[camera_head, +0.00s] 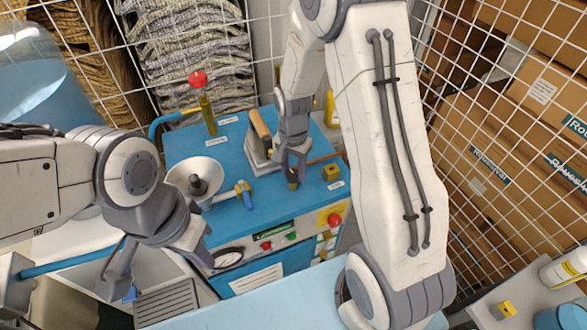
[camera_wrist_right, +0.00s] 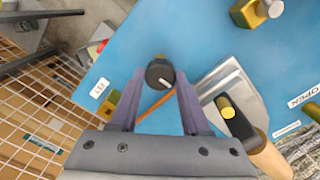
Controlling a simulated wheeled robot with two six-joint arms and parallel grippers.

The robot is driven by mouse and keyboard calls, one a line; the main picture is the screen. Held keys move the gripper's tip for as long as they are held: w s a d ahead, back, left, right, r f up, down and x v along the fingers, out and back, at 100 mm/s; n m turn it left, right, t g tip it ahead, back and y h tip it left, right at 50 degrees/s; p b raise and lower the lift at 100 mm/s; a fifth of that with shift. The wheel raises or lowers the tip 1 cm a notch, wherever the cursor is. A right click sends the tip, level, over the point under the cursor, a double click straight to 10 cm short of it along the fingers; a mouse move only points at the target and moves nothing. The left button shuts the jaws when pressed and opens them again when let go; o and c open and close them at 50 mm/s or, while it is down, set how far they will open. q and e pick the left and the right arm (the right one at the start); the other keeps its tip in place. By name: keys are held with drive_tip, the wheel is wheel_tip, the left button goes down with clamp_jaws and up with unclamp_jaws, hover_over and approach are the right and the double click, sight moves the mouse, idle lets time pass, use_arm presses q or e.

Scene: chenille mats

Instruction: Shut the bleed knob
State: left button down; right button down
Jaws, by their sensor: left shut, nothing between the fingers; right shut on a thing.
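The bleed knob (camera_wrist_right: 157,66) is a dark round knob with a white pointer mark, seen from above in the right wrist view. My right gripper (camera_wrist_right: 161,78) has one finger on each side of it and is shut on it. In the head view my right gripper (camera_head: 293,172) reaches down onto the blue bench top (camera_head: 229,226), with a small brassy piece showing at its fingertips. The knob itself is mostly hidden there. My left gripper (camera_head: 196,242) is shut and empty, low in front of the bench's left part.
A wooden-handled lever (camera_head: 261,130) on a metal base stands just beside my right gripper. A yellow block (camera_head: 333,172) is on its other side. A white funnel (camera_head: 183,172), a blue-handled valve (camera_head: 245,194) and a red-topped valve (camera_head: 198,80) stand leftward. Wire mesh (camera_head: 470,140) borders the right.

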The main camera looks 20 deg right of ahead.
sight(293, 173)
drive_tip(key=shift+w+m, duration=0.1)
drive_tip(key=shift+m, duration=0.5)
drive_tip(key=shift+c, duration=1.9)
unclamp_jaws()
wheel_tip(293, 173, up, 11)
drive_tip(key=b, duration=0.1)
drive_tip(key=shift+f, duration=0.2)
